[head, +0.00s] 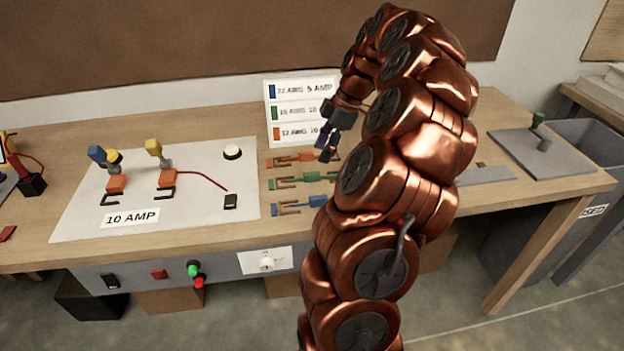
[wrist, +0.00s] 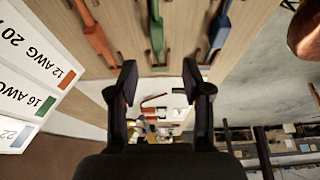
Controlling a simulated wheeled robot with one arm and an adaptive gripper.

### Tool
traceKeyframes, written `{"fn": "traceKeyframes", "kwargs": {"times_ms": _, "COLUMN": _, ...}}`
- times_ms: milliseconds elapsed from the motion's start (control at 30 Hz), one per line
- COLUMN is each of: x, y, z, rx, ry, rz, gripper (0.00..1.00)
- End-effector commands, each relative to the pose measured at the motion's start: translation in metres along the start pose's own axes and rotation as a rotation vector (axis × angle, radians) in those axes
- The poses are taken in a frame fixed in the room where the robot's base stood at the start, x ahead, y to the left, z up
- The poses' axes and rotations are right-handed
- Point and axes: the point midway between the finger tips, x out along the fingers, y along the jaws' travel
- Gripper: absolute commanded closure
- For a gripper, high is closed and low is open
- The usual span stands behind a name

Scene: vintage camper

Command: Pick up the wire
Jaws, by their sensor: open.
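Three wires lie in a row on the wooden bench: an orange wire (head: 292,160), a green wire (head: 302,180) and a blue wire (head: 300,207). In the wrist view the orange wire (wrist: 92,36), green wire (wrist: 155,28) and blue wire (wrist: 220,30) show along the top, partly cut off. My gripper (head: 326,149) is above the bench near the right end of the orange wire. In the wrist view my gripper (wrist: 159,82) is open, with nothing between its fingers; the green wire appears roughly in line with the gap. My arm may hide part of the blue wire's right end.
A wire chart (head: 300,108) stands behind the wires. A pale panel (head: 110,215) labelled 10 AMP, with connectors and a red lead, lies left of them. A grey plate (head: 541,155) with a green knob lies at right. My arm covers the middle of the bench.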

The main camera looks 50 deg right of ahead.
Motion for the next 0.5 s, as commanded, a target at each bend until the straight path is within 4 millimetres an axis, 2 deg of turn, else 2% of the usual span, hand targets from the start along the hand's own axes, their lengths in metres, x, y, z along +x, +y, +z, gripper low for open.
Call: {"fn": "traceKeyframes", "kwargs": {"times_ms": 500, "x": 0.028, "y": 0.001, "z": 0.004, "rx": -0.004, "ry": 0.0, "rz": -0.001, "gripper": 0.51}}
